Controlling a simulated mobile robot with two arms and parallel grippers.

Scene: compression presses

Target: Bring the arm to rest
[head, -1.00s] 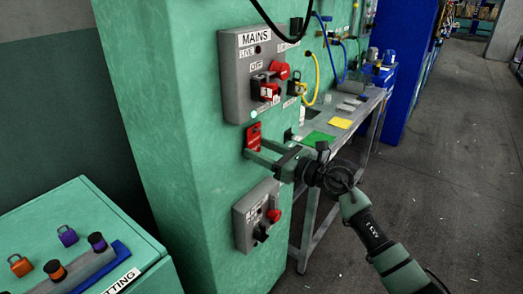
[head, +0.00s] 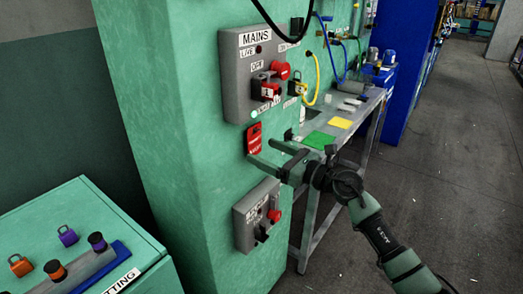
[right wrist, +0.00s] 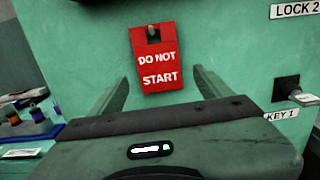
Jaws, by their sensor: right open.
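My right gripper (head: 262,154) is open and empty in front of the green press column (head: 170,120). Its two fingers also show in the right wrist view (right wrist: 152,90), spread below and to either side of a red DO NOT START tag (right wrist: 157,62). The tag hangs from a peg on the column, and it shows in the head view (head: 254,138) just beyond the fingertips. The fingers look apart from the tag. My left gripper is not in view.
Above the tag is the grey MAINS box (head: 258,70) with red switches. Below it is a smaller grey switch box (head: 256,215). A workbench (head: 345,115) with green and yellow cards stands behind. A green cabinet (head: 90,220) with padlocks is at lower left. Floor at right is clear.

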